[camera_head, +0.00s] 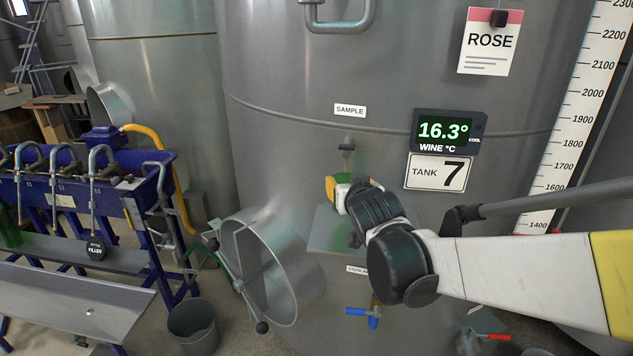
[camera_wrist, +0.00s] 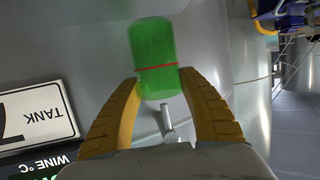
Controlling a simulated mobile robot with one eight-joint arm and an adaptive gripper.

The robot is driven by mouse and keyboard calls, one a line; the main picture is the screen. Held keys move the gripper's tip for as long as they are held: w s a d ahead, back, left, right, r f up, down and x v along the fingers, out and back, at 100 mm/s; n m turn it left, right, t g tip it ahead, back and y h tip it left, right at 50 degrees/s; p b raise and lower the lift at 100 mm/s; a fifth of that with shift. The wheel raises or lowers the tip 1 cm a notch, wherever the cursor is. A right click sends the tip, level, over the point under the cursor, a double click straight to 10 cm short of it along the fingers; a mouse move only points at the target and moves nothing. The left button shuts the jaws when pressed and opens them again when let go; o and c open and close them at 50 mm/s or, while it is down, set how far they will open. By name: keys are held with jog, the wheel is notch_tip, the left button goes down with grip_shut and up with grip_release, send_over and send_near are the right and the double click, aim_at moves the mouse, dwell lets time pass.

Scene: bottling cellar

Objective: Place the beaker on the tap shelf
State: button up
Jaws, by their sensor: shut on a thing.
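The beaker (camera_wrist: 153,55) is green and see-through with a thin red line around it. It sits between the yellow fingers of my gripper (camera_wrist: 160,80) in the wrist view, which is upside down. In the head view my gripper (camera_head: 338,190) is in front of tank 7, just below the sample tap (camera_head: 346,150), and the beaker is mostly hidden there. The tap shelf (camera_head: 328,236) is a small grey plate on the tank front, below my gripper. I cannot tell whether the beaker touches it. A grey metal piece, probably the tap, shows by the beaker in the wrist view (camera_wrist: 168,120).
The tank's open round hatch (camera_head: 262,270) stands out at lower left of the shelf. A blue-handled valve (camera_head: 366,314) is below. A thermometer display (camera_head: 443,131) and the tank 7 sign (camera_head: 438,172) are at right. A blue filler bench (camera_head: 90,200) and a bucket (camera_head: 193,325) stand left.

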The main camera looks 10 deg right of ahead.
jog(key=shift+w+f+b, duration=0.15)
jog(key=shift+f+b, duration=0.3)
jog(key=shift+f, duration=0.45)
jog(key=shift+w+f+b, duration=0.15)
jog(key=shift+f+b, duration=0.25)
jog(key=shift+f, duration=0.5)
jog(key=shift+f, duration=0.1)
jog(key=o, duration=1.1)
